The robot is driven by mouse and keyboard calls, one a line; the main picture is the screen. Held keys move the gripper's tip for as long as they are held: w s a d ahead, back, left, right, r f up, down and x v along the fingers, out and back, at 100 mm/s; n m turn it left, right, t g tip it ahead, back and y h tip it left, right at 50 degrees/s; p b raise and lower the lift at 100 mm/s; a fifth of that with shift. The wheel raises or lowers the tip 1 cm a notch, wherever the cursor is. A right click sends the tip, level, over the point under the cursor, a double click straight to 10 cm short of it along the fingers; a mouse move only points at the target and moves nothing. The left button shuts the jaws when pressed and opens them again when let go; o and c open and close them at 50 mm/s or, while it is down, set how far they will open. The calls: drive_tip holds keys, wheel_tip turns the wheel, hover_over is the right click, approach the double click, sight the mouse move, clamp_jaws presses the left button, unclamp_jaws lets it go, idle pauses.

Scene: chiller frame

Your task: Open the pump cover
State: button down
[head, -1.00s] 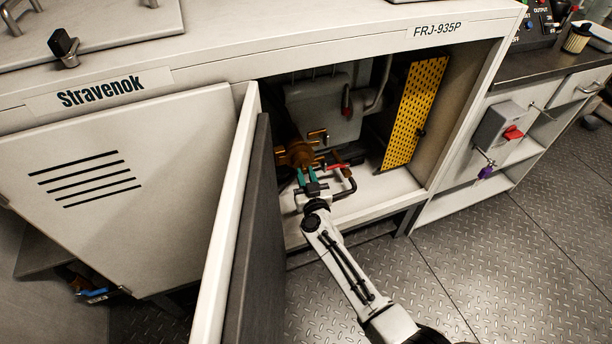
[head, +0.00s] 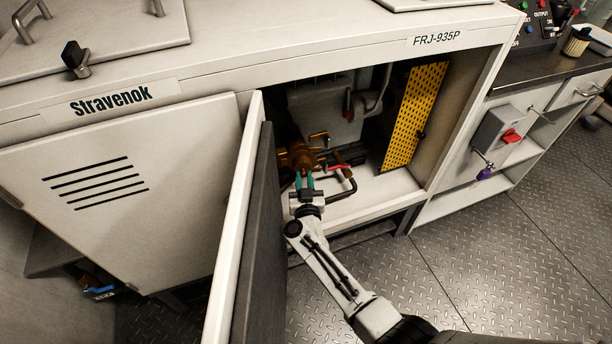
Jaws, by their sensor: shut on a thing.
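The brass-brown pump (head: 298,156) sits inside the open cabinet bay, low and to the left, with small brass clamps or handles sticking out at its right side. My gripper (head: 304,178), with teal fingers, reaches in from the front and is shut at the near face of the pump, where its cover seems to be. The fingers hide the exact spot they hold, and the pump's left side is partly dark. I cannot make out a gap between the cover and the pump body.
The open cabinet door (head: 240,215) stands close left of my arm. A red-handled valve (head: 337,168) on a dark bent pipe is just right of the gripper. A yellow perforated panel (head: 414,115) stands farther right. A grey tank (head: 325,110) is behind. Bay floor at right is clear.

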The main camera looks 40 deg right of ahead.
drive_tip(key=c, duration=1)
unclamp_jaws()
drive_tip(key=shift+s+a, duration=0.1)
drive_tip(key=p+v, duration=0.3)
drive_tip(key=v, duration=0.7)
drive_tip(key=shift+s, duration=0.25)
drive_tip(key=shift+a, duration=0.15)
